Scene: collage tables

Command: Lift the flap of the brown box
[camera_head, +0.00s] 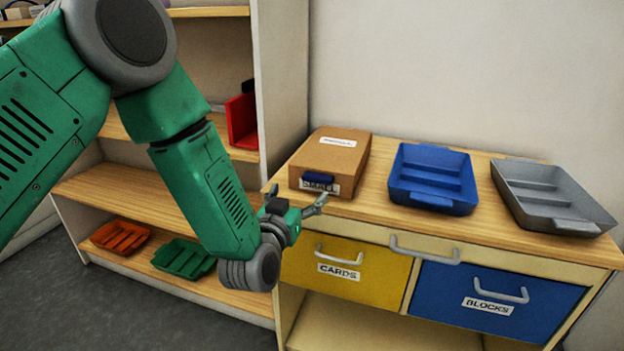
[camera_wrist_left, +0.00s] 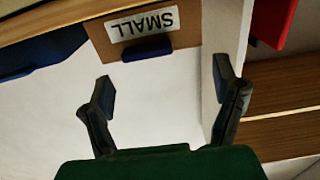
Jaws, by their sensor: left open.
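The brown box (camera_head: 332,155) sits at the left end of the wooden tabletop, its flap looking closed. A dark blue handle (camera_head: 318,179) sticks out at its front above a partly covered white label. In the left wrist view the box (camera_wrist_left: 195,24) appears upside down at the top, with the label "SMALL" (camera_wrist_left: 142,23) and the handle (camera_wrist_left: 147,48). My left gripper (camera_head: 297,201) is open and empty, in front of the box and apart from the handle. In the wrist view its two fingers (camera_wrist_left: 168,94) are spread wide. My right gripper is not in view.
A blue tray (camera_head: 441,200) and a grey tray (camera_head: 572,224) stand right of the box. Below are a yellow "CARDS" drawer (camera_head: 375,284) and a blue "BLOCKS" drawer (camera_head: 450,300) with protruding handles. A shelf unit (camera_head: 283,80) with a red holder (camera_head: 242,122) stands left.

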